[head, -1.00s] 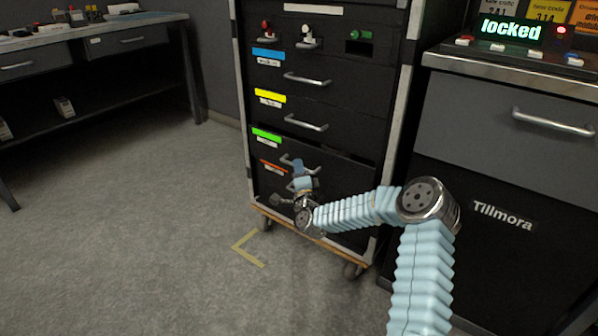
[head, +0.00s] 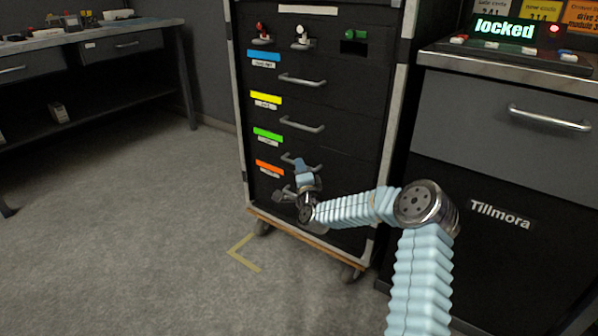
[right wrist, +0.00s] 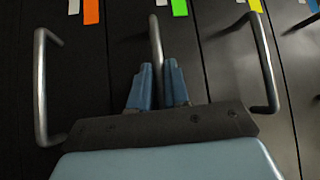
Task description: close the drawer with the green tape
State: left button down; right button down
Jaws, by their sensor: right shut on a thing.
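The drawer with the green tape (head: 267,134) is in the black cabinet in the head view, below the yellow-taped drawer and above the orange-taped one. Its front looks flush with its neighbours. My right gripper (head: 302,166) is at that drawer's metal handle (head: 317,168). In the right wrist view its two blue fingers (right wrist: 158,68) stand either side of the handle bar (right wrist: 155,38), shut on it. The green tape (right wrist: 179,8) shows beyond the handle there. The handle's middle is partly hidden by the fingers. My left gripper is out of view.
The orange-taped drawer's handle (right wrist: 41,85) and the yellow-taped drawer's handle (right wrist: 264,60) stick out either side of my gripper. A grey cabinet (head: 500,180) stands close on the right, under a "locked" display (head: 505,29). The floor to the left is open.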

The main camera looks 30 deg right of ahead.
jog(key=c, duration=1.2)
grip_release()
jog(key=shift+w+d, duration=0.1)
jog(key=shift+d, duration=0.2)
jog(key=shift+o, duration=0.2)
jog(key=v, duration=1.4)
jog(key=shift+p, duration=0.45)
jog(key=shift+w, duration=0.1)
jog(key=s+a+f+n+g+y, duration=0.25)
jog(key=a+f+n+y, duration=0.25)
jog(key=a+f, duration=0.4)
jog(key=s+a+f+n+g+y, duration=0.2)
jog(key=a+f+n+g+y, duration=0.25)
jog(key=a+f, duration=0.5)
jog(key=s+a+f+n+g+y, duration=0.2)
jog(key=s+a+f+n+g, duration=0.2)
jog(key=s+a+f, duration=0.25)
jog(key=s+a+f+n+g, duration=0.2)
jog(key=s+n+g, duration=0.1)
jog(key=s, duration=0.4)
jog(key=s+a+f+n+g, duration=0.2)
jog(key=s+g, duration=0.1)
jog(key=s, duration=0.4)
notch_tip(320, 180, up, 13)
jog(key=s+p, duration=0.1)
jog(key=p, duration=1.2)
jog(key=shift+s+a+r, duration=0.15)
jog(key=shift+s+a, duration=0.05)
jog(key=shift+a, duration=0.3)
